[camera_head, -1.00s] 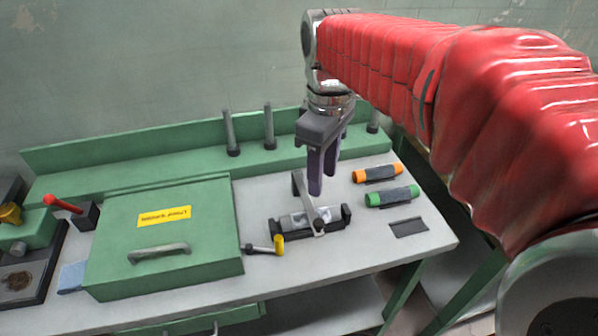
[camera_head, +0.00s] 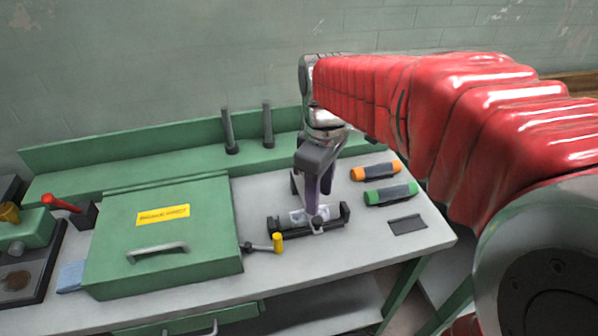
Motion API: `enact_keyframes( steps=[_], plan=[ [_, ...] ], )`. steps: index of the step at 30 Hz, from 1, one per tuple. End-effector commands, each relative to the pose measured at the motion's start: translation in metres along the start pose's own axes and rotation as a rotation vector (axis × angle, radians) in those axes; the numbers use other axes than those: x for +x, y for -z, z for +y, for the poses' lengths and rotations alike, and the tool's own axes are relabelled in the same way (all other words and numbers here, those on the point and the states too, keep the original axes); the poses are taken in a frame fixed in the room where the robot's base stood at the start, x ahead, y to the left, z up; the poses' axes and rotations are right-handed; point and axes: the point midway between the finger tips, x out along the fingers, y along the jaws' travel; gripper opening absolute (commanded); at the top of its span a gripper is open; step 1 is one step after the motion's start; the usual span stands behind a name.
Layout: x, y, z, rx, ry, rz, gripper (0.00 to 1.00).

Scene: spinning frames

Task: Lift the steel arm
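The steel arm (camera_head: 318,224) is on a small black fixture (camera_head: 335,224) on the grey bench top. Its lower end shows at the fixture's front, and its upper part is mostly hidden by my gripper. My gripper (camera_head: 312,204) points down directly over the fixture, with its dark purple fingers low beside or in front of the arm. The view does not show whether the fingers touch the arm or how far apart they are. A pale piece (camera_head: 297,217) lies in the fixture.
A green box (camera_head: 205,250) with a handle stands to the left. A yellow-ended lever (camera_head: 278,243) sticks out between box and fixture. Orange (camera_head: 375,170) and green (camera_head: 391,194) cylinders lie to the right, with a dark pad (camera_head: 407,225). Two posts (camera_head: 268,127) stand behind.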

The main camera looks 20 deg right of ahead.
Motion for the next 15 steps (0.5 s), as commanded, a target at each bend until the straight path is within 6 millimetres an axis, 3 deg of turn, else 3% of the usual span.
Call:
enact_keyframes(
  steps=[9, 15],
  plan=[
    [0.049, -0.001, -0.001, 0.0, 0.002, -0.002, 0.4],
    [0.069, 0.0, 0.0, 0.0, 0.001, -0.001, 0.4]
  ],
)
